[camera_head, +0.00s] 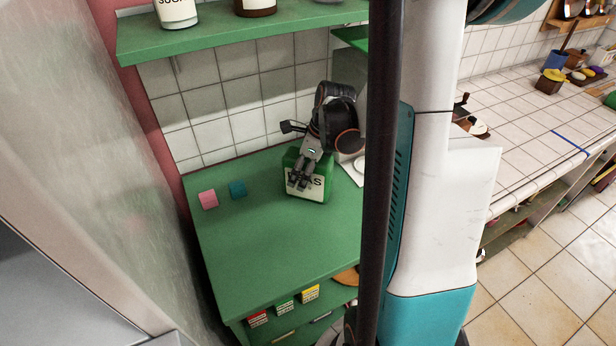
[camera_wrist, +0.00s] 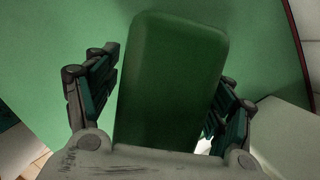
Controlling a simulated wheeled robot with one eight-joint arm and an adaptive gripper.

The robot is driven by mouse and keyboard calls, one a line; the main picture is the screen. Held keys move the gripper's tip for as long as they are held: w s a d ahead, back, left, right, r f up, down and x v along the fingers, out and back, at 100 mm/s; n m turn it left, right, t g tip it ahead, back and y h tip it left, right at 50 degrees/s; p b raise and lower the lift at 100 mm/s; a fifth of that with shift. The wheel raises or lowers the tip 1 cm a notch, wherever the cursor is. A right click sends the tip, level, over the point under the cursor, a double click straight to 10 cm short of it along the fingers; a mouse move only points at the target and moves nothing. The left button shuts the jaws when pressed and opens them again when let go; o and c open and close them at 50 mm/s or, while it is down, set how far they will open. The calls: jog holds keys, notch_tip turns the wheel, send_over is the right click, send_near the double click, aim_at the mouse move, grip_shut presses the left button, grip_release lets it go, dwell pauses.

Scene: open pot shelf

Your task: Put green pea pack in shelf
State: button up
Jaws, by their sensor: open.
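The green pea pack (camera_head: 310,190) is a green box with a pale label, partly hidden by my gripper, and the end of its lettering shows. It stands on the green counter (camera_head: 270,250) near the back wall. My gripper (camera_head: 299,182) is over the pack in the head view. In the wrist view the pack (camera_wrist: 172,85) lies between the two fingers of my gripper (camera_wrist: 165,95), with one finger on each side. The fingers are open, and a gap shows on the left. The green shelf (camera_head: 240,35) is on the tiled wall above the counter.
A pink cube (camera_head: 208,199) and a teal cube (camera_head: 237,189) sit left of the pack. A sugar jar (camera_head: 177,12) and a dark jar (camera_head: 255,6) stand on the shelf. A wall rises left of the counter. The counter's front part is clear.

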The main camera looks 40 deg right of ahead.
jog(key=shift+f+b, duration=0.25)
jog(key=shift+b, duration=0.05)
dwell(0.5)
jog(key=c, duration=1.5)
jog(key=shift+r, duration=0.1)
notch_tip(320, 180, up, 10)
jog(key=p, duration=0.4)
jog(key=shift+r, duration=0.1)
jog(key=shift+c, duration=0.2)
